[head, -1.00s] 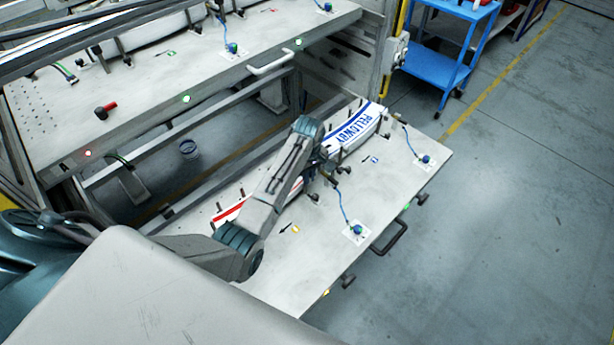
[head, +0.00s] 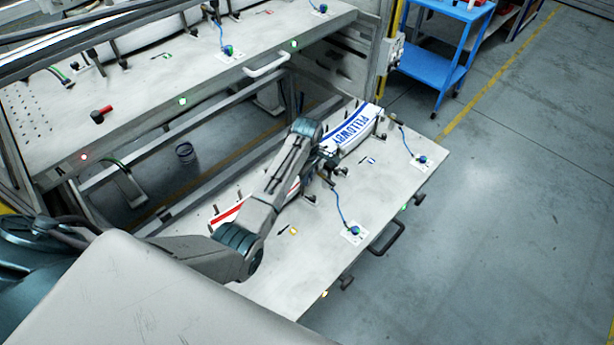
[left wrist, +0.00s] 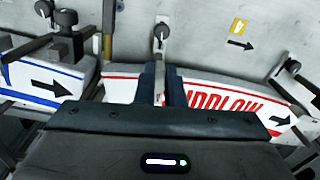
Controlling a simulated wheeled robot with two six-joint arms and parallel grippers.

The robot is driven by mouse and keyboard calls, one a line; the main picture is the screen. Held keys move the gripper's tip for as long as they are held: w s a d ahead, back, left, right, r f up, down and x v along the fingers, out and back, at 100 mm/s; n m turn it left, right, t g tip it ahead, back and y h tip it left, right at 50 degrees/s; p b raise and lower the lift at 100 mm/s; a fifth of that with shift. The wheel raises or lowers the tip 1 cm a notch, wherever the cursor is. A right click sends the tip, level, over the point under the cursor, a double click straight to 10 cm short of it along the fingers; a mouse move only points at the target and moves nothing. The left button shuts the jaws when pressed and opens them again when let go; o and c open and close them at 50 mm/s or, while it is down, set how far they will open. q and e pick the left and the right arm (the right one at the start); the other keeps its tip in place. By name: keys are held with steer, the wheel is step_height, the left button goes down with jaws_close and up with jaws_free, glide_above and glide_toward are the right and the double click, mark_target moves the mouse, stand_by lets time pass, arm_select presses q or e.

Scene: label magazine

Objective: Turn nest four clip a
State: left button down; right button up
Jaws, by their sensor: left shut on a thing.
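My left gripper (head: 328,168) is over the pulled-out lower shelf (head: 395,195). In the left wrist view its two dark fingers (left wrist: 162,88) are closed on a metal clip arm (left wrist: 160,62) with a black ball knob (left wrist: 161,32). The clip lies across a white label with red stripes (left wrist: 220,92). Part of its red lettering is hidden by the gripper; "DLOW" reads clearly. In the head view my arm covers much of the red-striped label (head: 228,213). I cannot read which nest or clip letter this is. My right gripper is not in view.
A blue-striped label marked PELLOWBY (head: 355,127) lies beyond my gripper. Another clip with a black knob (left wrist: 65,18) stands at its end. Blue-knobbed tethered plugs (head: 353,231) sit on the shelf. An upper shelf (head: 215,75) overhangs behind. Open floor lies right, with a blue cart (head: 440,62).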

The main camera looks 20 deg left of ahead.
arm_select(q)
steer(key=shift+w, duration=0.1)
steer(key=c, duration=1.5)
jaws_free()
steer(key=shift+r+b, duration=1.75)
steer(key=shift+r, duration=3.7)
steer(key=shift+f, duration=0.1)
